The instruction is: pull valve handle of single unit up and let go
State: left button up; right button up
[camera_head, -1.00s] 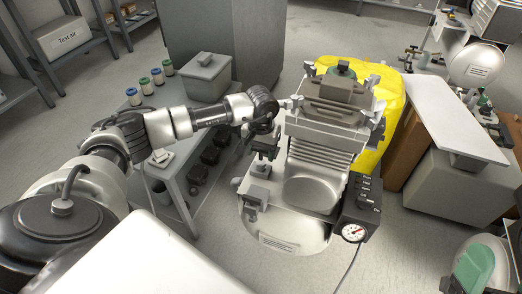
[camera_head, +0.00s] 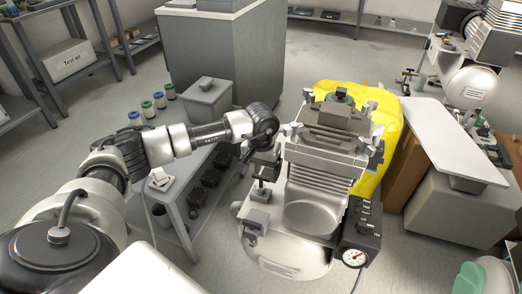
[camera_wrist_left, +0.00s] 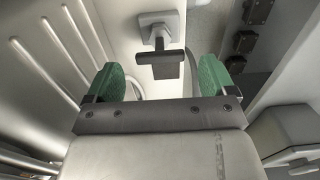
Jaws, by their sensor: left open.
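The single unit is a light grey compressor (camera_head: 315,215) with a ribbed body, in the middle of the head view. My left gripper (camera_head: 263,168) is at its left side, pointing down, small and dark there. In the left wrist view my left gripper (camera_wrist_left: 160,78) is open, its two green-padded fingers apart with nothing held between them. The valve handle (camera_wrist_left: 160,66) is a dark bar on a grey square mount, just ahead of and between the fingertips. I cannot tell whether they touch it.
A grey bench (camera_head: 190,225) with a lidded box (camera_head: 207,98) and several small jars stands left of the unit. A yellow cover (camera_head: 385,110) is behind it. A black switch box with a gauge (camera_head: 354,257) is at its right front. A white-topped cabinet (camera_head: 455,140) stands at right.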

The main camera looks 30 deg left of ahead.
aim_at(261, 176)
pick_arm(q)
notch_tip(261, 176, up, 8)
jog(key=p, duration=0.2)
jog(key=shift+r, duration=0.25)
pick_arm(e)
jog(key=w+f+g+h, duration=0.2)
jog(key=w+f+g, duration=0.1)
jog(key=f+g, duration=0.3)
jog(key=shift+w+d, duration=0.15)
